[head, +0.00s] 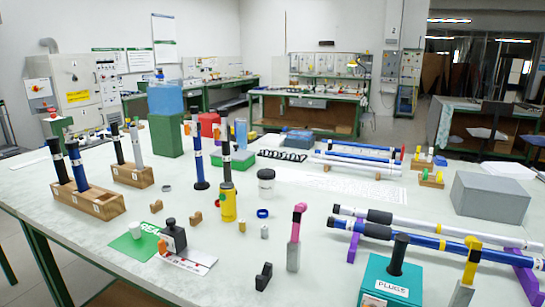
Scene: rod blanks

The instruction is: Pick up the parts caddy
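No thing is plainly marked as a parts caddy, so I cannot tell for certain which one it is. A teal box (372,288) with a white label reading roughly "PLUGE" stands at the front right, cut off by the bottom edge. A black upright post (398,255) rises from its top. A wooden block (92,204) holding dark and blue rods stands at the left, and a smaller wooden block (133,176) with rods stands behind it. Neither of my grippers is in view.
Long blue and white rods (440,239) lie on purple supports at the right. A grey box (491,197) stands behind them. A yellow container (228,205), a green mat (130,246) and small loose parts occupy the middle.

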